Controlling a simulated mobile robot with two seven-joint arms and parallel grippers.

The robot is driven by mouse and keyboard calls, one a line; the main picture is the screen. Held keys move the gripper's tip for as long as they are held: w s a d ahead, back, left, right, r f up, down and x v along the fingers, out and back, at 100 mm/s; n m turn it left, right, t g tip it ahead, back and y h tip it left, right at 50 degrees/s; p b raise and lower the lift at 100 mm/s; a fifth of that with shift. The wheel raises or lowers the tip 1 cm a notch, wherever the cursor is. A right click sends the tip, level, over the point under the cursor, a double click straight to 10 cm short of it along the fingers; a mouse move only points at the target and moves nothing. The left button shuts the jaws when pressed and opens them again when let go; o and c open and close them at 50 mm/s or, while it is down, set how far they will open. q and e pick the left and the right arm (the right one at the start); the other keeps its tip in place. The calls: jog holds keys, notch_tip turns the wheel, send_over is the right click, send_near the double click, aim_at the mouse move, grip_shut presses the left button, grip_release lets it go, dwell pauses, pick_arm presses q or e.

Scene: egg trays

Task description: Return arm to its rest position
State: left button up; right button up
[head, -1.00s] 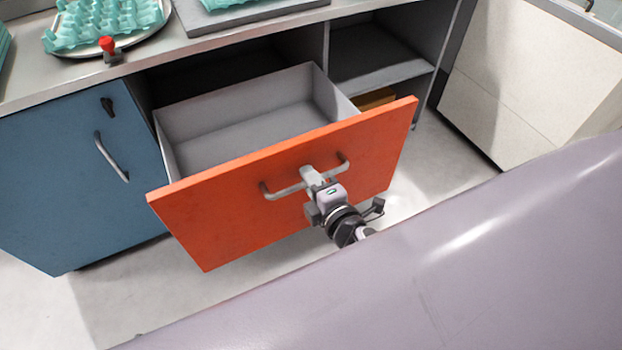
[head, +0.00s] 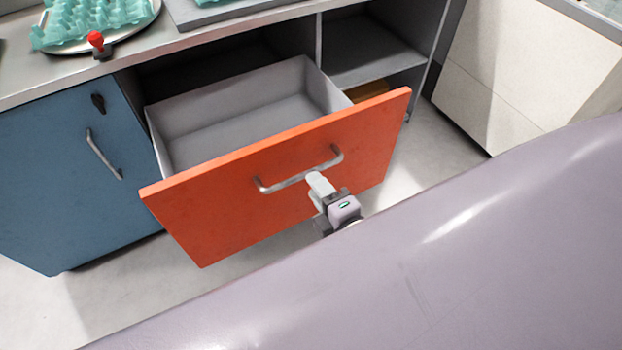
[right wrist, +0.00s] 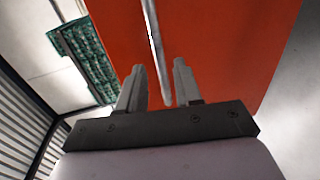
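My right gripper (head: 318,183) is just in front of the orange drawer front (head: 225,205), close to its grey bar handle (head: 290,182). In the right wrist view the two fingers of the right gripper (right wrist: 159,68) stand apart with nothing held. The handle (right wrist: 155,45) shows beyond the gap between them, against the drawer front (right wrist: 225,45). The drawer is pulled out, and the visible part of its grey inside (head: 245,120) is empty. My left gripper is not in view.
A blue cabinet door (head: 60,180) stands left of the drawer. The counter above holds teal egg trays (head: 95,20) on a round plate and a red-topped stamp-like object (head: 97,42). Open grey shelves (head: 375,55) are right of the drawer. Floor shows around the drawer.

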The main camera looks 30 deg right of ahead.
jog(key=shift+v, duration=0.75)
jog(key=s+f+m+g+p, duration=0.2)
jog(key=s+m+p, duration=0.1)
jog(key=m, duration=0.5)
jog(key=s+d+f+m+g+y+p, duration=0.1)
jog(key=s+f+m+g+p, duration=0.1)
jog(key=m, duration=0.6)
jog(key=s+g+p, duration=0.1)
jog(key=s+p, duration=0.1)
jog(key=s, duration=0.1)
jog(key=shift+s+y, duration=0.3)
